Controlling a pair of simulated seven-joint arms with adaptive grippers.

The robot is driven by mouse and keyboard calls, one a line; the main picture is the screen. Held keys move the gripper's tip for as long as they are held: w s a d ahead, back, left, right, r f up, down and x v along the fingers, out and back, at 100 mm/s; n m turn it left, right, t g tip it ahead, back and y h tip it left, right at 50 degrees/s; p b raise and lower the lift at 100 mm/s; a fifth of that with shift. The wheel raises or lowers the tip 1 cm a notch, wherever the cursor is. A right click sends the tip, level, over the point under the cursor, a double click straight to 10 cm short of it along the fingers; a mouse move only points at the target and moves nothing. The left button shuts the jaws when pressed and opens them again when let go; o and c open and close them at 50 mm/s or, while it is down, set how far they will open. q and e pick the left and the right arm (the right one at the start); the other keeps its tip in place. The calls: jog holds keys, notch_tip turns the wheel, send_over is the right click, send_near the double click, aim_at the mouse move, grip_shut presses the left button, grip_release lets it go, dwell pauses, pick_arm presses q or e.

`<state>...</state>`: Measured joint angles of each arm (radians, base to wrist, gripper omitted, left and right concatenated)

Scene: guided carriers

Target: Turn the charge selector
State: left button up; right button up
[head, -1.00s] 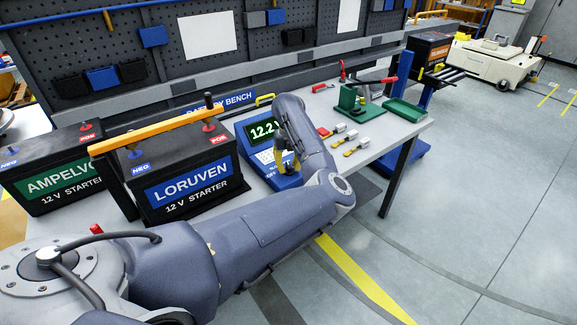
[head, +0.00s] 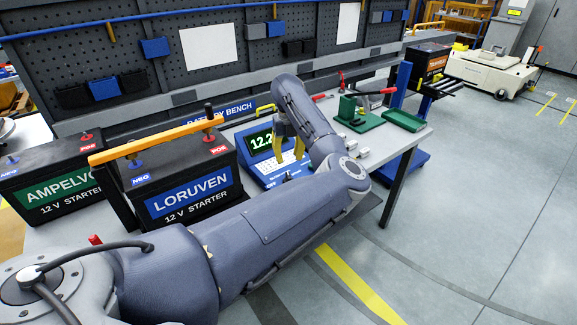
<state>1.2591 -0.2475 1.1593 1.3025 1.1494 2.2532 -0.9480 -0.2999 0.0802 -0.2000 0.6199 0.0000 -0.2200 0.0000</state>
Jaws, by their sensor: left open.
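The blue charger (head: 250,143) stands on the bench right of the LORUVEN battery. Its green-lit display (head: 260,141) reads about 12.2, with the last part covered by my gripper. A small dark knob (head: 289,176), which looks like the charge selector, shows low on the charger's front. My left gripper (head: 289,158) is open, with its yellowish fingers pointing down in front of the charger's face, just above the knob. I cannot tell whether it touches anything. My left forearm hides part of the charger's lower front. My right gripper is not in view.
The LORUVEN battery (head: 185,190) with an orange carrying bar (head: 155,140) stands close left of the charger, beside the AMPELVO battery (head: 60,190). Right of my wrist are small connectors (head: 364,152), a green press (head: 347,110) and a green tray (head: 404,121).

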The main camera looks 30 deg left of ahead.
pick_arm(q)
jog(key=shift+r, duration=1.35)
jog(key=shift+a, duration=0.1)
